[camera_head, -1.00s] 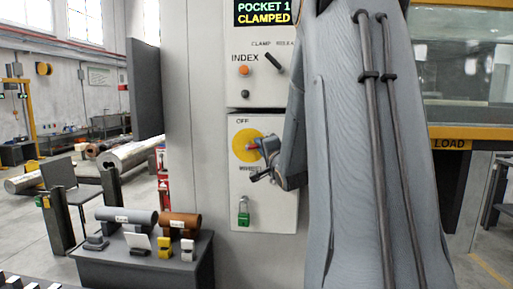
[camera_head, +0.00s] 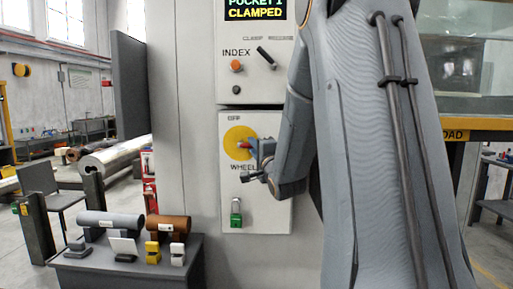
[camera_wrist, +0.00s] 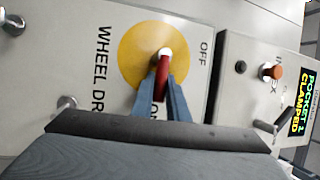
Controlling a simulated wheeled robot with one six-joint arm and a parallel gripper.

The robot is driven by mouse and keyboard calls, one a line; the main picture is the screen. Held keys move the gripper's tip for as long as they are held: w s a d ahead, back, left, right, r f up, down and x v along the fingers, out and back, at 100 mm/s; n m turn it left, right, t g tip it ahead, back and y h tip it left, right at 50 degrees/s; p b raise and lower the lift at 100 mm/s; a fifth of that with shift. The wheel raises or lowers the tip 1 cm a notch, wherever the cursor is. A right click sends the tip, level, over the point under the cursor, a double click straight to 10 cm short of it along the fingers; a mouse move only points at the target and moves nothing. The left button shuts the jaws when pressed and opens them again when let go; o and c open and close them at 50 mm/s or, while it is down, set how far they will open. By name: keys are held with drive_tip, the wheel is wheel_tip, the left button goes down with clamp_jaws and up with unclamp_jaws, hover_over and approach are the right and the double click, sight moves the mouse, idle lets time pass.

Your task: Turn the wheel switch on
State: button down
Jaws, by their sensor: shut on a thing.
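The wheel switch is a yellow disc (camera_head: 239,143) with a red handle (camera_head: 243,146) on the lower panel of a grey cabinet. "OFF" is printed above it and a partly hidden "WHEEL" label below. In the wrist view the yellow disc (camera_wrist: 140,55) and red handle (camera_wrist: 162,80) show close up, with the handle's pale tip near the disc's middle. My gripper (camera_head: 252,148) is at the disc. In the wrist view its two blue fingers (camera_wrist: 162,88) lie on either side of the red handle, shut on it. The fingers partly cover the "ON" label.
A small table (camera_head: 190,262) with sample parts stands at lower left.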

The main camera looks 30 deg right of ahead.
drive_tip(key=c, duration=1.7)
unclamp_jaws()
drive_tip(key=shift+c, duration=0.2)
drive_tip(key=b+v, duration=0.2)
drive_tip(key=v, duration=0.6)
